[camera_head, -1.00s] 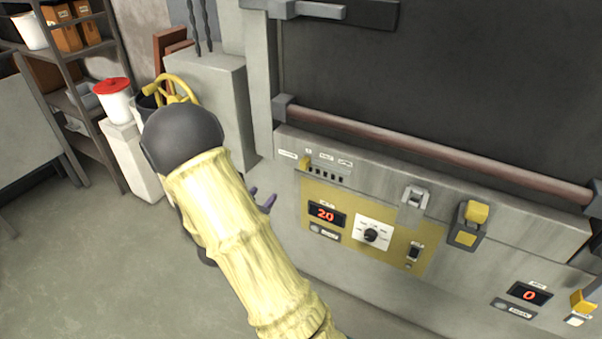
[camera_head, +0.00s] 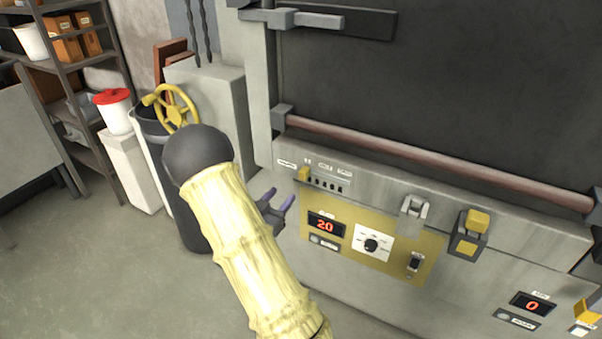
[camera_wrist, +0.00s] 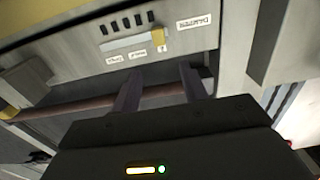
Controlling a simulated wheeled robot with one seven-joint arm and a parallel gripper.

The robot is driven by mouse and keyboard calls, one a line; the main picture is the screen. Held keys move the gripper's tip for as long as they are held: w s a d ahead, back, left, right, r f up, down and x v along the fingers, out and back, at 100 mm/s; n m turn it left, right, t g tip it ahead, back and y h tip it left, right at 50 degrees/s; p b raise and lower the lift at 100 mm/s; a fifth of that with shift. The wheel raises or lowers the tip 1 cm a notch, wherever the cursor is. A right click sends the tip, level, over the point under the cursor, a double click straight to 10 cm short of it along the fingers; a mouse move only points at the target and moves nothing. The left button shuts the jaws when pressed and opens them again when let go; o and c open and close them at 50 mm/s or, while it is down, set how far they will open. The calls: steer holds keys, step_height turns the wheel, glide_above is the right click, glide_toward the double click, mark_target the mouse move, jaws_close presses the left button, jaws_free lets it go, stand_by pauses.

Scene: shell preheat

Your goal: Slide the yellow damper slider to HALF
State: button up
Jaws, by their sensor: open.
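The yellow damper slider (camera_head: 304,174) sits at the left end of its slot on the oven's front ledge, beside the leftmost label. In the wrist view the slider (camera_wrist: 159,36) stands at the slot's right end, near the DAMPER label (camera_wrist: 194,24). My gripper (camera_head: 279,201) is open and empty, just left of the control panel and a little below the slider. In the wrist view my gripper's two fingers (camera_wrist: 158,80) point toward the slider and are apart from it. The small position labels are too blurred to read surely.
The yellow control panel (camera_head: 370,245) carries a display reading 20 and a knob (camera_head: 370,245). A long reddish handle bar (camera_head: 430,157) runs above the ledge. A switch (camera_head: 414,209) and a yellow latch (camera_head: 470,235) lie to the right.

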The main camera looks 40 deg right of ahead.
mark_target(302, 173)
steer(key=p+x, duration=0.1)
steer(key=x, duration=1.1)
steer(key=shift+w+d+p, duration=0.15)
steer(key=shift+d+p, duration=0.1)
steer(key=shift+p, duration=0.05)
steer(key=shift+c, duration=0.2)
jaws_close()
